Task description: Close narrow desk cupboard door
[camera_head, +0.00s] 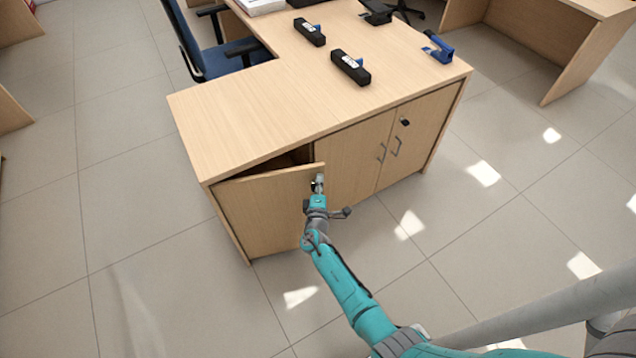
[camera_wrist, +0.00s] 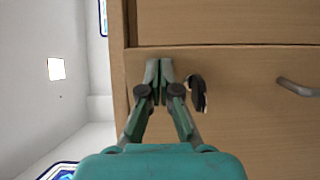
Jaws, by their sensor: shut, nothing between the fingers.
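The narrow desk cupboard door (camera_head: 265,212) is the leftmost door on the desk front. It stands ajar, with its right edge swung out and a dark gap (camera_head: 285,160) above it. My gripper (camera_head: 319,180) is at the upper right of this door, close to its free edge. In the wrist view my gripper (camera_wrist: 160,72) has its fingers together with nothing between them, in front of a wooden panel (camera_wrist: 230,110). Whether the fingertips touch the wood I cannot tell. A dark fitting (camera_wrist: 198,92) is just right of the fingers.
Two further doors (camera_head: 355,150) to the right are shut, with metal handles (camera_head: 396,146) and a black lock (camera_head: 405,122). The desktop (camera_head: 260,105) holds black devices (camera_head: 350,67) and a blue item (camera_head: 438,47). A blue chair (camera_head: 205,55) stands behind. The tiled floor in front is clear.

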